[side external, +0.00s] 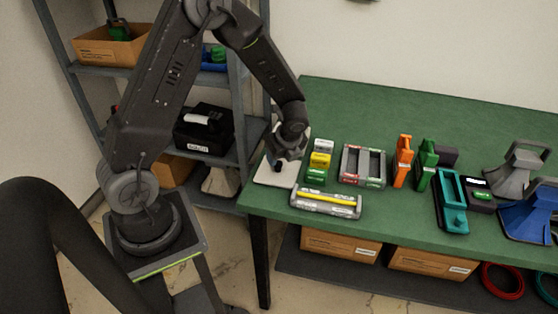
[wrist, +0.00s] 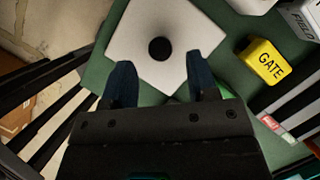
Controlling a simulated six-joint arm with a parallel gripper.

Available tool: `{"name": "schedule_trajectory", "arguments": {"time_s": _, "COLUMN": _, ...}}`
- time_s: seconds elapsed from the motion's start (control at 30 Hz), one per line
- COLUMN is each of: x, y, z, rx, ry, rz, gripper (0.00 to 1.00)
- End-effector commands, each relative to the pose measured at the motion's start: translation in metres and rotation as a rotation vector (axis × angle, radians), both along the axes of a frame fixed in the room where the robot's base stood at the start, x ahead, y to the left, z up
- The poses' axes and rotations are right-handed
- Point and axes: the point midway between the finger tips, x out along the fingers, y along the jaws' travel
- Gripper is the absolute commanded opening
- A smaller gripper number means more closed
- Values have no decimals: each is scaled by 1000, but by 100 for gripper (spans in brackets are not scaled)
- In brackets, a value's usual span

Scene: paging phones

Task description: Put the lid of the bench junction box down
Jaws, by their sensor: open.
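A pale square slab, seemingly the junction box with its lid (side external: 268,178), lies at the left end of the green bench. In the wrist view the slab (wrist: 142,28) has a round black spot at its middle; whether this is a knob or a hole I cannot tell. No raised lid shows apart from the slab. My gripper (side external: 282,161) is over the slab, pointing down. In the wrist view its two dark fingers (wrist: 161,76) are apart with nothing between them, and the black spot lies just beyond their tips.
A yellow block marked GATE (wrist: 264,61) stands right of the slab, between a whitish block (side external: 323,146) and a green block (side external: 316,177). A grey bar with a yellow strip (side external: 325,203) lies in front. A grey rack (side external: 362,166) is farther right. The bench's back is clear.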

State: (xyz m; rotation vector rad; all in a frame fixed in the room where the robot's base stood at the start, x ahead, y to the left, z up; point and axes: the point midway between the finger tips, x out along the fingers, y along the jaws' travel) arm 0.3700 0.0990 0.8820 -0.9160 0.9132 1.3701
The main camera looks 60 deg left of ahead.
Motion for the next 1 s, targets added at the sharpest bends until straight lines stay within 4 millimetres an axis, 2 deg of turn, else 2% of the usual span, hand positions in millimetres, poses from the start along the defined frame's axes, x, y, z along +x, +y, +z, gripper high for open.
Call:
{"name": "schedule_trajectory", "arguments": {"time_s": 0.1, "x": 0, "y": -11, "z": 26, "rx": 1, "ry": -4, "rz": -3, "gripper": 54}}
{"name": "schedule_trajectory", "arguments": {"time_s": 0.3, "x": 0, "y": -25, "z": 60, "rx": 1, "ry": -2, "rz": -2, "gripper": 54}}
{"name": "schedule_trajectory", "arguments": {"time_s": 0.57, "x": -2, "y": -35, "z": 84, "rx": -4, "ry": -15, "rz": 19, "gripper": 54}}
{"name": "schedule_trajectory", "arguments": {"time_s": 0.63, "x": -5, "y": -40, "z": 96, "rx": -15, "ry": -56, "rz": 70, "gripper": 54}}
{"name": "schedule_trajectory", "arguments": {"time_s": 0.77, "x": -23, "y": -57, "z": 133, "rx": -71, "ry": -200, "rz": 268, "gripper": 54}}
{"name": "schedule_trajectory", "arguments": {"time_s": 0.9, "x": -56, "y": -82, "z": 176, "rx": -183, "ry": -384, "rz": 566, "gripper": 54}}
{"name": "schedule_trajectory", "arguments": {"time_s": 1.0, "x": -82, "y": -99, "z": 199, "rx": -284, "ry": -495, "rz": 777, "gripper": 54}}
